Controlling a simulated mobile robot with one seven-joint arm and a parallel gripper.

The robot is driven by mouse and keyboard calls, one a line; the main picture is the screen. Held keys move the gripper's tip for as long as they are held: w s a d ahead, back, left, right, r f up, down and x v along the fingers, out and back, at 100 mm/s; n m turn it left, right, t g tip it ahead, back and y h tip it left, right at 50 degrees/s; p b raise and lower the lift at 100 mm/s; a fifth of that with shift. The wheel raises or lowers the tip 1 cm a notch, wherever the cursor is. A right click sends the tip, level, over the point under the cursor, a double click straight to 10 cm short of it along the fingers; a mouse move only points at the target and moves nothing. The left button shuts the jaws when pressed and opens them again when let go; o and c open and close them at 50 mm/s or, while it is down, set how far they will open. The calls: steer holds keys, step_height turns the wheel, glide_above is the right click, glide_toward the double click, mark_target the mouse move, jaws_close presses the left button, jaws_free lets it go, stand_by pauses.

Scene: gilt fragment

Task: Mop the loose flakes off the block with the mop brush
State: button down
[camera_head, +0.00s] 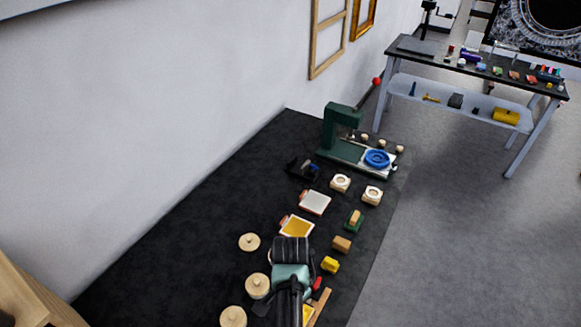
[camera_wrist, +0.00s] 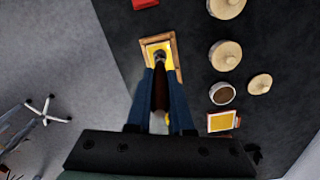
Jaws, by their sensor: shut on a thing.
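My gripper (camera_wrist: 161,74) is shut on the mop brush (camera_wrist: 160,92), whose brown handle runs between the two blue fingers in the wrist view. The brush's dark tip end is over the block (camera_wrist: 152,47), a gilded yellow face within a wooden border. I cannot tell whether the tip touches it. In the head view my gripper (camera_head: 291,277) hangs over the dark bench, and a corner of the block (camera_head: 308,314) shows beside my arm at the bottom edge. The brush is hidden there. Loose flakes are too small to make out.
Right of the block in the wrist view are lidded wooden pots (camera_wrist: 225,55), an open pot (camera_wrist: 222,93), a loose lid (camera_wrist: 260,84) and a gold-leaf pad (camera_wrist: 222,122). A green machine (camera_head: 343,130) stands at the bench's far end.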

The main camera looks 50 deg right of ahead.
step_height(320, 180, up, 2)
steer(key=shift+r+p, duration=0.25)
steer(key=shift+p, duration=0.5)
steer(key=shift+d, duration=0.1)
